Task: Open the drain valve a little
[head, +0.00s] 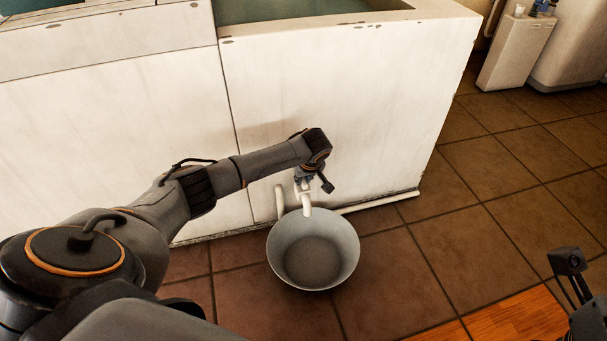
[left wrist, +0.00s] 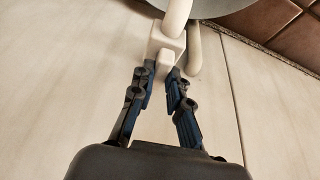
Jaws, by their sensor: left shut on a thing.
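The white drain valve (head: 304,198) sticks out low from the front of the white washbasin (head: 330,95), with its curved spout over a grey basin (head: 313,279) on the floor. My left gripper (head: 304,184) is at the top of the valve. In the left wrist view, my left gripper (left wrist: 162,74) has its two blue-lined fingers shut on the small white valve handle (left wrist: 166,59), in front of the valve's block-shaped body (left wrist: 167,40). The handle's exact angle is hard to tell. Part of my right gripper (head: 568,262) shows at the lower right, away from the valve; its fingertips are unclear.
A white pipe (head: 378,202) runs along the foot of the washbasin. Brown tiled floor (head: 400,275) lies open to the right, with an orange wooden patch (head: 520,318) at the front. A white cabinet (head: 515,52) stands at the back right.

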